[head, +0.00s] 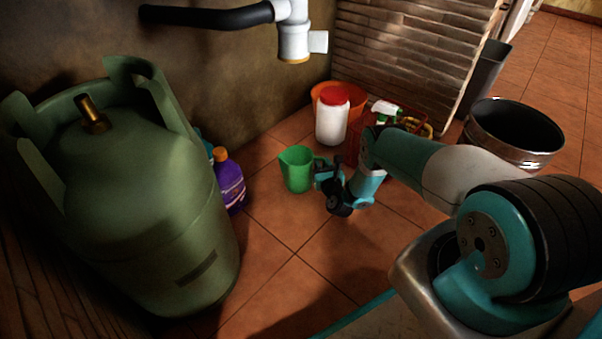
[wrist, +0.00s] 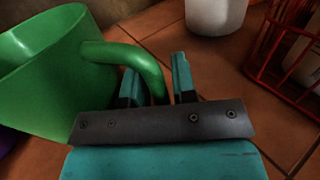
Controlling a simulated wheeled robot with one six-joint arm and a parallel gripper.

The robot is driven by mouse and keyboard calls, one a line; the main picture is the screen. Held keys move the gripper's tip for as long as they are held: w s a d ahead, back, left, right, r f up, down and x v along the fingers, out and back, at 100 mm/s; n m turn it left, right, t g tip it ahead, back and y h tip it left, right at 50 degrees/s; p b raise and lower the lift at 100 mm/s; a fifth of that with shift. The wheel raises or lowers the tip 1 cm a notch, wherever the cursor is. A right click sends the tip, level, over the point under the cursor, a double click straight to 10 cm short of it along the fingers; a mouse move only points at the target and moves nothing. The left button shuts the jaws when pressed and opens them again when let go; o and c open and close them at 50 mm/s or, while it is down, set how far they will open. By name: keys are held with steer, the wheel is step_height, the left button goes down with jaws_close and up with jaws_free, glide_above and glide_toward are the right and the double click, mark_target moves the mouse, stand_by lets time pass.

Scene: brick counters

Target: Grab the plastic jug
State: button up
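The green plastic jug (head: 297,170) stands upright on the tiled floor, beside my gripper (head: 322,174). In the wrist view, the jug (wrist: 45,75) fills the left side, and its handle (wrist: 135,60) reaches right toward the fingers. My gripper (wrist: 156,68) is open, with the handle's outer bar between its two fingers. The left finger appears to be inside the handle loop and the right finger outside it. A small gap shows between the handle and the right finger. The lower end of the handle is hidden behind the gripper body.
A large green gas cylinder (head: 130,200) and a purple bottle (head: 228,182) stand left. A white jar with red lid (head: 332,120), an orange bowl (head: 318,92) and a red crate (wrist: 262,72) are behind and right. A metal bucket (head: 515,135) stands far right. Front floor is clear.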

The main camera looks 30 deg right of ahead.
jaws_close()
steer(key=shift+r, duration=0.1)
